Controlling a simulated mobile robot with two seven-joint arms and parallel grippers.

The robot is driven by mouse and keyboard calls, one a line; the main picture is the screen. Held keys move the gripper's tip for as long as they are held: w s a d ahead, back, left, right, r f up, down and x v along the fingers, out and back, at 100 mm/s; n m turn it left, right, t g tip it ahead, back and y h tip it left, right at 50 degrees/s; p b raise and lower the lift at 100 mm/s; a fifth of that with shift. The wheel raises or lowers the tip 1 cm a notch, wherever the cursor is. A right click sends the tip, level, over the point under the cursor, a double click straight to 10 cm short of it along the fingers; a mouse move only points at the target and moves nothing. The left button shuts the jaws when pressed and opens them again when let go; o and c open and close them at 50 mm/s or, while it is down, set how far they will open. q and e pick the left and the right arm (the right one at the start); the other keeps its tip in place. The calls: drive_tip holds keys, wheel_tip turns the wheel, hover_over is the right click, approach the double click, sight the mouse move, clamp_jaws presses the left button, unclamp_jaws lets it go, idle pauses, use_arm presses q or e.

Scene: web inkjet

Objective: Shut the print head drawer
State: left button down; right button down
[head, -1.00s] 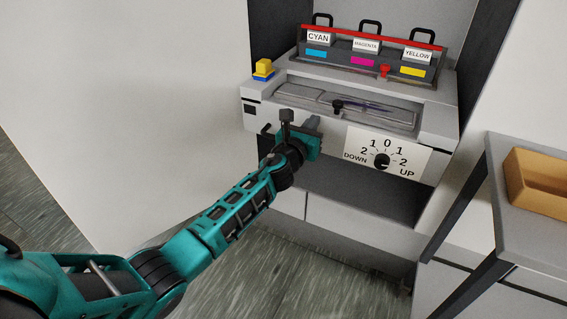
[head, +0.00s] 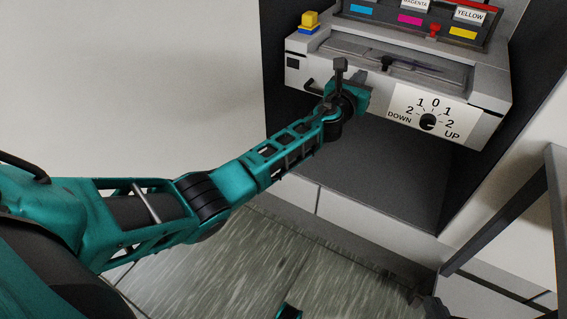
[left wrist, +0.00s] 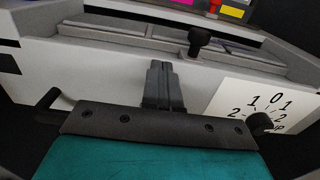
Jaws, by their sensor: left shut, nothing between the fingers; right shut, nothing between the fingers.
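The print head drawer (head: 350,72) is a light grey front panel with an open recess behind it; it looks pulled out. A black knob (left wrist: 199,38) stands at the recess's front edge.
Ink cartridges labelled magenta (head: 410,20) and yellow (head: 463,32) stand above, with a small red object (head: 434,31) before them. A dark table leg (head: 495,215) stands at right. Open space lies below the drawer.

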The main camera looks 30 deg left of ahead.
use_arm(q)
drive_tip(key=shift+w+r, duration=0.15)
drive_tip(key=shift+w, duration=0.05)
drive_tip(key=shift+a+r, duration=0.1)
drive_tip(key=shift+r, duration=0.05)
use_arm(e)
drive_tip(key=shift+w+a, duration=0.25)
drive_tip(key=shift+a, duration=0.05)
drive_tip(key=shift+s+d, duration=0.1)
drive_tip(key=shift+d, duration=0.05)
